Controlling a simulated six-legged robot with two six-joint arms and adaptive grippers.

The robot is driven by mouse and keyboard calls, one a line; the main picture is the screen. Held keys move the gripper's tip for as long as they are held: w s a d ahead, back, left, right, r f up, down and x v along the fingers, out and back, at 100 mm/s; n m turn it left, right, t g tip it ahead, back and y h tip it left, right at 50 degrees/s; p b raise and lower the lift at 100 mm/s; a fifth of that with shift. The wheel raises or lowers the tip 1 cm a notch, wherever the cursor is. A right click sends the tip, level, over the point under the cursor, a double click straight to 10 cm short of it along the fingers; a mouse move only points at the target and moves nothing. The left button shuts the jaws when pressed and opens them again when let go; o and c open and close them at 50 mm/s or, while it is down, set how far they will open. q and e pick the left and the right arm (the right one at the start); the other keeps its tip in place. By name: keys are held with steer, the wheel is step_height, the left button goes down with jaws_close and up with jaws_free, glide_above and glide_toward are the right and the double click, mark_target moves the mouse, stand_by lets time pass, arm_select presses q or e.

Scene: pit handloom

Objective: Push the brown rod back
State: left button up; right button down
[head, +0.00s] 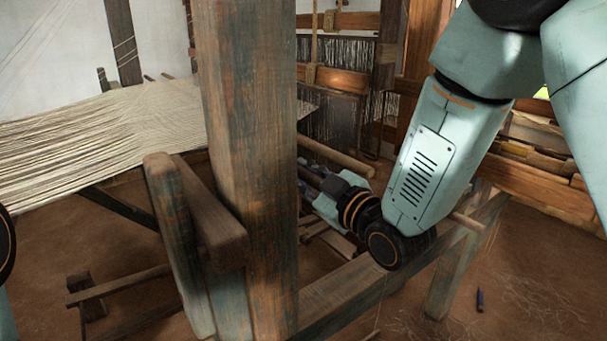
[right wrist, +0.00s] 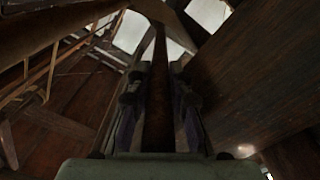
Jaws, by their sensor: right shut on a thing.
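In the right wrist view a dark brown rod (right wrist: 158,105) runs lengthwise between the two fingers of my right gripper (right wrist: 156,78), which is shut on it. In the head view my right gripper (head: 313,180) reaches left behind the thick upright post, low beside the loom frame. Its fingertips are partly hidden by the post, and I cannot make out the held rod there. A light brown round bar (head: 338,157) passes just above and behind the gripper. My left gripper is out of view.
The thick wooden post (head: 248,130) stands in front of the gripper. A low wooden beam (head: 350,292) runs below my right arm. Stretched pale warp threads (head: 90,130) lie at the left.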

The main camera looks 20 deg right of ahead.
steer(key=shift+s+a+f, duration=0.1)
steer(key=shift+a+f, duration=0.05)
steer(key=shift+f, duration=0.05)
steer(key=c, duration=1.2)
jaws_free()
steer(key=shift+r, duration=0.1)
steer(key=shift+r, duration=0.1)
